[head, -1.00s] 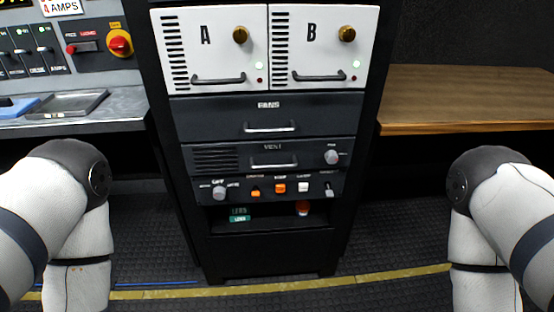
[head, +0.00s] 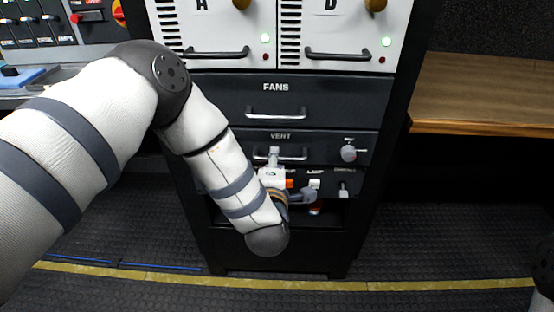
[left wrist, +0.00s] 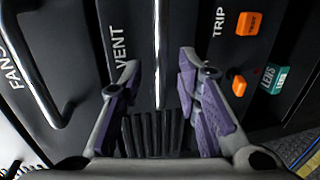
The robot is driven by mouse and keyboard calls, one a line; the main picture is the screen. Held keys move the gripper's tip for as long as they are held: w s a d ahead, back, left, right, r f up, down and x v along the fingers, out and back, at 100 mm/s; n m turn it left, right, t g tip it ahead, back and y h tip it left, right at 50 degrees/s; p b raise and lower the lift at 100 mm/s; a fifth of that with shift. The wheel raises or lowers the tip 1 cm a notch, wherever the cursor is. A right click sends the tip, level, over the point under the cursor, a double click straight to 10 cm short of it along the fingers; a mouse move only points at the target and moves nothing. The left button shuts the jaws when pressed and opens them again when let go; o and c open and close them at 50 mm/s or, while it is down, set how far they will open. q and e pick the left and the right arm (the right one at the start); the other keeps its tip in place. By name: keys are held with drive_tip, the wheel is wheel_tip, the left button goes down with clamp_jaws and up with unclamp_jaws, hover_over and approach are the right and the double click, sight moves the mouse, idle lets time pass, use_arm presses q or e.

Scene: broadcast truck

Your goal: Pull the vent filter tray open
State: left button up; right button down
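The vent filter tray (head: 325,146) is a dark grey drawer front marked VENT, below the FANS drawer in the black rack, and looks shut. Its bar handle (head: 298,156) is partly hidden behind my left gripper (head: 274,160). In the left wrist view the picture is turned, and the pale handle bar (left wrist: 158,30) runs upright between the spread fingers of my left gripper (left wrist: 158,68). The fingers are open, one on each side of the bar's line; I cannot tell whether they touch it. My right gripper is out of view.
The FANS drawer (head: 235,97) with its own handle is above. A wooden desk (head: 480,95) stands right. The rubber floor (head: 440,240) before the rack is clear.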

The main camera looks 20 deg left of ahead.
use_arm(q)
drive_tip(key=shift+x, duration=1.25)
drive_tip(key=shift+s, duration=0.1)
clamp_jaws()
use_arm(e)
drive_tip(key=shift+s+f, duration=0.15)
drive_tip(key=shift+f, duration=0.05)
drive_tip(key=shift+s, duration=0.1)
